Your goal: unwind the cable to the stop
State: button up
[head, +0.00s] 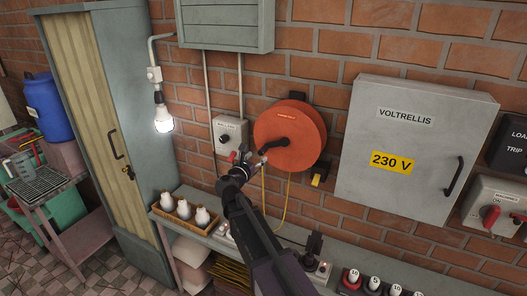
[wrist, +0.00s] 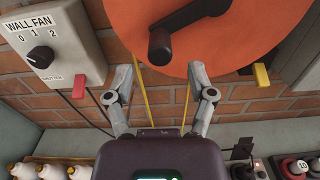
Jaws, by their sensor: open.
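An orange cable reel (head: 306,136) hangs on the brick wall; it also shows large in the wrist view (wrist: 235,30). A black crank handle (wrist: 161,46) sticks out from its face. A yellow cable (head: 287,200) hangs from the reel in a loop; it shows in the wrist view (wrist: 145,90) between the fingers. A yellow tab on a dark block (head: 317,180) is at the reel's lower right. My gripper (head: 255,160) is in front of the reel's lower left. In the wrist view, its fingers (wrist: 163,78) are spread apart and empty, just below the crank handle.
A wall fan switch box (wrist: 52,45) with a red-handled lever is left of the reel. A grey VOLTRELLIS cabinet (head: 410,150) is on the right.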

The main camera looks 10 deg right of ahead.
aim_at(260, 154)
jog(key=shift+x, duration=2.95)
grip_shut()
